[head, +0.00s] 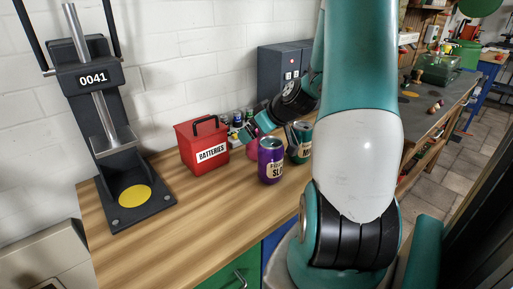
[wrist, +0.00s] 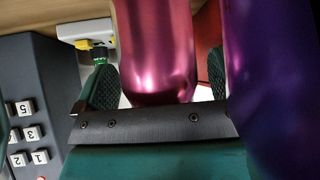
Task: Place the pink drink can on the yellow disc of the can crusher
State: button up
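The pink can (head: 252,149) stands on the wooden bench, mostly hidden behind the purple can and beneath my gripper in the head view. In the wrist view the pink can (wrist: 155,50) is between my gripper's two fingers (wrist: 160,82). A narrow gap shows between it and the right finger; the left finger is very close or touching. My gripper (head: 268,126) looks open around the can. The can crusher (head: 104,110) stands at the left of the bench. Its yellow disc (head: 135,196) is bare on the base.
The purple can (head: 270,162) stands close in front of the pink one and partly covers the right finger in the wrist view. Bench space before the crusher is clear.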

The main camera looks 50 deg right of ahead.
jog(key=c, duration=1.3)
jog(key=shift+o, duration=0.2)
notch_tip(320, 180, up, 20)
jog(key=p, duration=0.1)
